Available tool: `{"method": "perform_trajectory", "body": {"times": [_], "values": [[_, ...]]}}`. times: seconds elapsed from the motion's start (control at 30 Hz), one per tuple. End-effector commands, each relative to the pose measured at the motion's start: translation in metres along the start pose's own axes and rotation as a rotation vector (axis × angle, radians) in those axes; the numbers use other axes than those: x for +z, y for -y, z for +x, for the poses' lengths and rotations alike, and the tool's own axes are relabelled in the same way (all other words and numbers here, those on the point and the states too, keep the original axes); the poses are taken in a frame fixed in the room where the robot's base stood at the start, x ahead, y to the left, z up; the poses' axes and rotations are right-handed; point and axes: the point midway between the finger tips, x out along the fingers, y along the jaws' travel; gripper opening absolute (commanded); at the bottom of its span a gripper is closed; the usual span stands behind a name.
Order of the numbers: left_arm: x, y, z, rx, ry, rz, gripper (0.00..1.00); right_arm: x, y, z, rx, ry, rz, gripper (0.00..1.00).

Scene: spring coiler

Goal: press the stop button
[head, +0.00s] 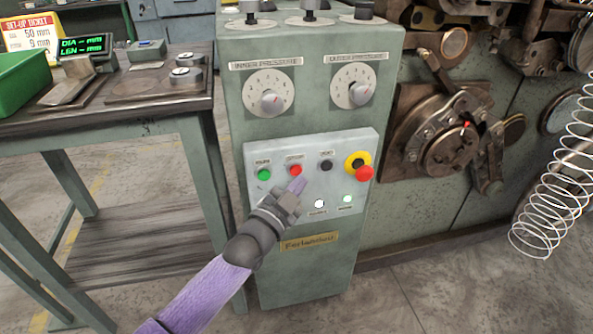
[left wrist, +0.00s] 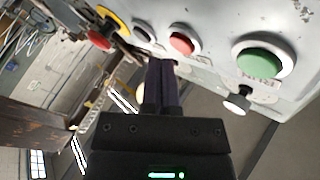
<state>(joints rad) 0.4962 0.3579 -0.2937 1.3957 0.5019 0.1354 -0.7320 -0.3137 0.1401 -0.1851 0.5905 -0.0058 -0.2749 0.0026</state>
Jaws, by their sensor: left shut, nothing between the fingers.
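A light panel (head: 266,205) on the front of the green control cabinet carries a row of buttons. A flat red button (head: 295,170) sits between the green and black ones; its small label is too blurred to read. It also shows in the left wrist view (left wrist: 181,44). My left gripper (head: 299,185) is shut and empty, its tips just below the red button in the head view. In the left wrist view the shut fingers (left wrist: 163,68) end close to the red button's edge. I cannot tell whether they touch the panel. My right gripper is not in view.
A green button (head: 264,174) is left of the red one, a black button (head: 326,165) right. A red mushroom button (head: 364,174) on a yellow collar stands further right. Two lit white lamps (head: 319,203) sit below. A workbench (head: 110,119) stands left, a wire coil (head: 535,225) right.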

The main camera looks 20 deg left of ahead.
Motion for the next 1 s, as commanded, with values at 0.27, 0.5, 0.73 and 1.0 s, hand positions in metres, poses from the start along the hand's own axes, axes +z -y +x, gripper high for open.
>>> {"method": "perform_trajectory", "body": {"times": [0.27, 0.5, 0.73, 1.0], "values": [[0.0000, 0.0000, 0.0000, 0.000, 0.000, 0.000, 0.00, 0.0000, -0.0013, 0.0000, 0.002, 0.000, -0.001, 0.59], [0.0000, 0.0000, 0.0000, 0.000, 0.000, 0.000, 0.00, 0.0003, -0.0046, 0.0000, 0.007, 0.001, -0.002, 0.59], [0.0036, 0.0023, 0.0039, 0.000, 0.000, 0.000, 0.00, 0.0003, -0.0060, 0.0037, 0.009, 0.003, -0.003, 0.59], [0.0041, 0.0045, 0.0059, 0.000, 0.000, 0.000, 0.00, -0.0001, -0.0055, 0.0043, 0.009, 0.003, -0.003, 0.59]]}}
